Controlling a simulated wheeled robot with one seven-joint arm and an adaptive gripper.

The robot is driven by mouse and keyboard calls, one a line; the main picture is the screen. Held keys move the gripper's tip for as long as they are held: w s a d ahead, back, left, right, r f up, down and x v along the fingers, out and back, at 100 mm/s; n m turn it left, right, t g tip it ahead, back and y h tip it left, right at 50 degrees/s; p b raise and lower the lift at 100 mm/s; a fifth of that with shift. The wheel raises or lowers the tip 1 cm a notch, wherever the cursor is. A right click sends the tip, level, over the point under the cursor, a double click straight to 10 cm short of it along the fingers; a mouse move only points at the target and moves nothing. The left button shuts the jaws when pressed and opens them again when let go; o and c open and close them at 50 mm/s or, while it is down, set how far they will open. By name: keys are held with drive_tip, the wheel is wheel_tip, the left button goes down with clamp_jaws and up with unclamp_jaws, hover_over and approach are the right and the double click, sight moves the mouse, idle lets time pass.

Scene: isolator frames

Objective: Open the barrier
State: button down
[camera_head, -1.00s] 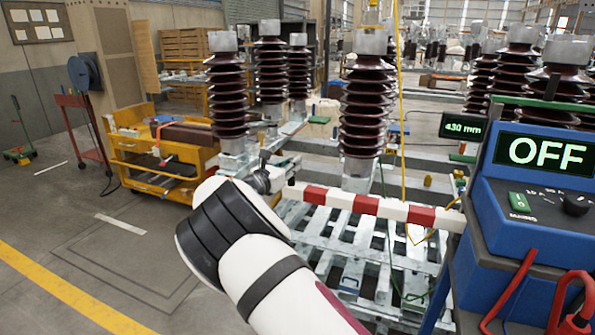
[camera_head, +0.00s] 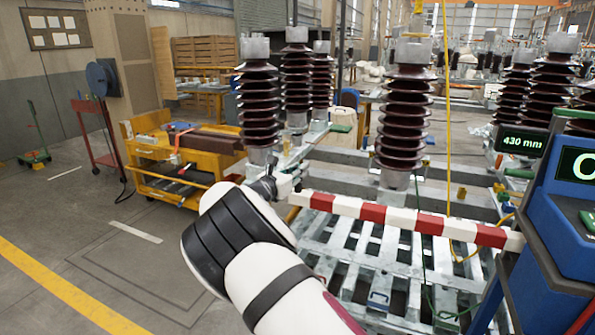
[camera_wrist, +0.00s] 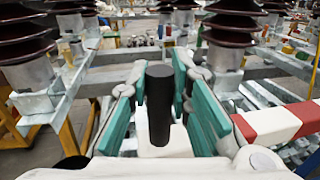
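The barrier (camera_head: 373,212) is a red-and-white striped bar, roughly level, running from beside my gripper to the blue cabinet at right. In the wrist view its striped part (camera_wrist: 272,122) shows at right. A black upright post (camera_wrist: 160,105) on a white base stands at the barrier's near end. My gripper (camera_wrist: 160,90) has green-padded fingers, one on each side of this post. The fingers look apart, with narrow gaps beside the post; contact is not clear. In the head view my gripper (camera_head: 268,186) is small and partly hidden by my white forearm.
A blue cabinet (camera_head: 570,225) with a 430 mm display (camera_head: 524,141) stands at right. Brown ribbed insulators (camera_head: 405,115) on metal frames fill the space behind the barrier. A yellow cart (camera_head: 170,160) stands at left. The floor at front left is clear.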

drive_tip(key=c, duration=1.4)
unclamp_jaws()
drive_tip(key=shift+c, duration=0.2)
drive_tip(key=v, duration=1.2)
